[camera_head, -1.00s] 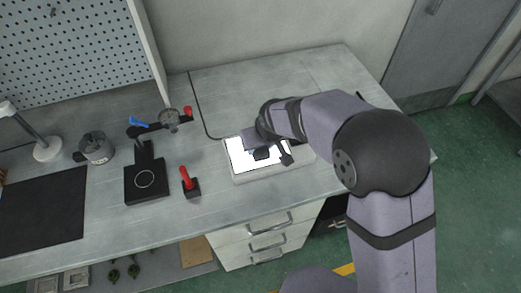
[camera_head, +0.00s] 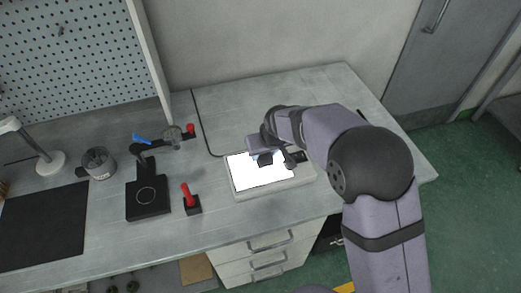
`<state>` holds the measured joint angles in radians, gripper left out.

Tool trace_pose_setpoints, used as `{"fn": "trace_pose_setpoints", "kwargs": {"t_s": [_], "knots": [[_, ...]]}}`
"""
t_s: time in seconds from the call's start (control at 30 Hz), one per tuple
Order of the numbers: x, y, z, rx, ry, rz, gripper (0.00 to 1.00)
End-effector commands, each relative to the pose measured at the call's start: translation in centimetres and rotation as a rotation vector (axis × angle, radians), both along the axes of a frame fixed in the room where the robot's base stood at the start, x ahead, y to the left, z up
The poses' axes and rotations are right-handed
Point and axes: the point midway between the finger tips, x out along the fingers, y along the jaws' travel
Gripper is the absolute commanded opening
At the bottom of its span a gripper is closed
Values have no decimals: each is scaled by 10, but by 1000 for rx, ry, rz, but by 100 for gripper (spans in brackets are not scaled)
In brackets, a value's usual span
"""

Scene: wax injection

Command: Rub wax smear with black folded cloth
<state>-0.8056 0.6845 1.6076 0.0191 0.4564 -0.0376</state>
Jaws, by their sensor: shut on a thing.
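My gripper (camera_head: 268,155) is over the bright white panel of a flat light box (camera_head: 255,174) on the workbench. It is shut on a small black piece, the black folded cloth (camera_head: 265,159), at the panel's upper part. I cannot tell whether the cloth touches the panel. No wax smear can be made out on the glowing surface; glare and my arm hide part of it.
Left of the light box stand a red-handled tool in a black holder (camera_head: 192,204) and a black press-like stand (camera_head: 147,197). Further left are a metal pot (camera_head: 98,163), a black mat (camera_head: 42,224) and a lamp (camera_head: 50,162). The bench behind the box is clear.

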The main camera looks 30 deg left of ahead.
Motion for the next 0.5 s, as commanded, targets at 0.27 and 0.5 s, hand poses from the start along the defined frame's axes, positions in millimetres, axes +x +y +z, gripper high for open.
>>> {"fn": "trace_pose_setpoints", "kwargs": {"t_s": [0.27, 0.5], "knots": [[-20, -19, -1, -3, 3, 0, 17], [-35, -34, -1, -2, 3, 0, 17]]}}
